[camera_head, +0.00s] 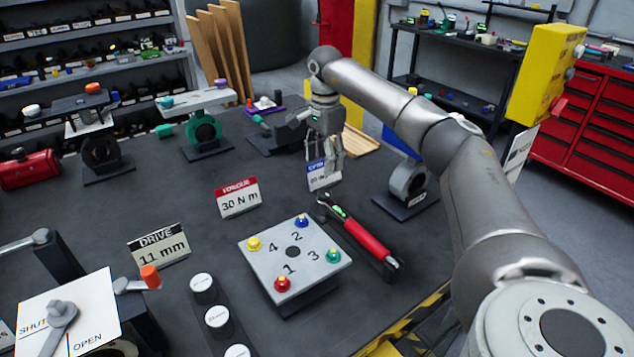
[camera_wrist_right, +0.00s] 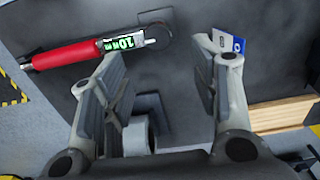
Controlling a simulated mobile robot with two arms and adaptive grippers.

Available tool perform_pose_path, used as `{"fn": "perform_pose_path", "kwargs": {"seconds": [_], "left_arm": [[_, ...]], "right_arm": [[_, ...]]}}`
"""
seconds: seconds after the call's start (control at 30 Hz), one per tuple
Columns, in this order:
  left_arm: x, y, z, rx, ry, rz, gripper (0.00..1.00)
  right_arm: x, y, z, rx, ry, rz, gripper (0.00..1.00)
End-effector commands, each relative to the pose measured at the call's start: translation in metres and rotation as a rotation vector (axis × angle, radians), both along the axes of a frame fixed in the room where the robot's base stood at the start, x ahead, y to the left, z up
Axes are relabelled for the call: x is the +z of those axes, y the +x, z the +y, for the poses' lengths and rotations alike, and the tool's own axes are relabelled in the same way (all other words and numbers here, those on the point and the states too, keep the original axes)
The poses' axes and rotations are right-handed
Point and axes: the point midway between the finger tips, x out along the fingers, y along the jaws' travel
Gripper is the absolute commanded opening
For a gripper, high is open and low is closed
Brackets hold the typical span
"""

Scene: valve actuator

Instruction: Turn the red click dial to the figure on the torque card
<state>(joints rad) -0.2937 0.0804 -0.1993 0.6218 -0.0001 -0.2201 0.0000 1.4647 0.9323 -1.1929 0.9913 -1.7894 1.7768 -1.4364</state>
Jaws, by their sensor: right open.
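The torque card (camera_head: 238,200) has a red header and reads 30 N m; it stands upright on the dark table. A torque wrench with a red grip (camera_head: 365,236) lies in a dark holder to its right. The wrench also shows in the wrist view (camera_wrist_right: 72,52), with a lit green display (camera_wrist_right: 122,43) that seems to read 20, though blurred. I cannot make out a separate red dial on it. My right gripper (camera_head: 326,165) is open and empty, pointing down above the table beyond the wrench's head. My left gripper is not in view.
A plate with numbered coloured knobs (camera_head: 267,258) stands left of the wrench. A blue-header card (camera_head: 322,175) stands near the gripper. A grey ring fixture (camera_head: 407,182) is to the right. A DRIVE card (camera_head: 158,246) reads 11 mm. Table between the cards is clear.

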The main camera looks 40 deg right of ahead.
Motion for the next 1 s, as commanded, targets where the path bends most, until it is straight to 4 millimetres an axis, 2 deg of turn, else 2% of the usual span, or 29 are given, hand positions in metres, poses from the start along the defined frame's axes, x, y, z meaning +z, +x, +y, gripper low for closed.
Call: {"fn": "perform_pose_path", "kwargs": {"seconds": [0.1,0.23,0.37,0.5,0.67,0.93,1.0], "left_arm": [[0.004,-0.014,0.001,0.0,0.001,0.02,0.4],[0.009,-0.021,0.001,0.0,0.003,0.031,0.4],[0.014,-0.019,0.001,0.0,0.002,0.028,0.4],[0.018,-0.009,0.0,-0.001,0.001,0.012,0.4],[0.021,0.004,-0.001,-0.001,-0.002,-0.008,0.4],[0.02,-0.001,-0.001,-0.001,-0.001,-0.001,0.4],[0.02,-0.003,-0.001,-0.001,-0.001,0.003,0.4]], "right_arm": [[-0.02,-0.002,0.0,0.0,0.001,0.007,0.55],[-0.046,-0.002,0.0,0.0,0.001,0.007,0.55],[-0.069,-0.002,0.0,0.0,0.002,0.005,0.55],[-0.087,-0.001,0.001,0.0,0.001,0.003,0.55],[-0.096,-0.001,0.0,0.0,0.001,0.001,0.55],[-0.098,0.0,0.0,0.0,0.001,0.0,0.55],[-0.098,0.0,0.0,0.0,0.001,0.0,0.46]]}}
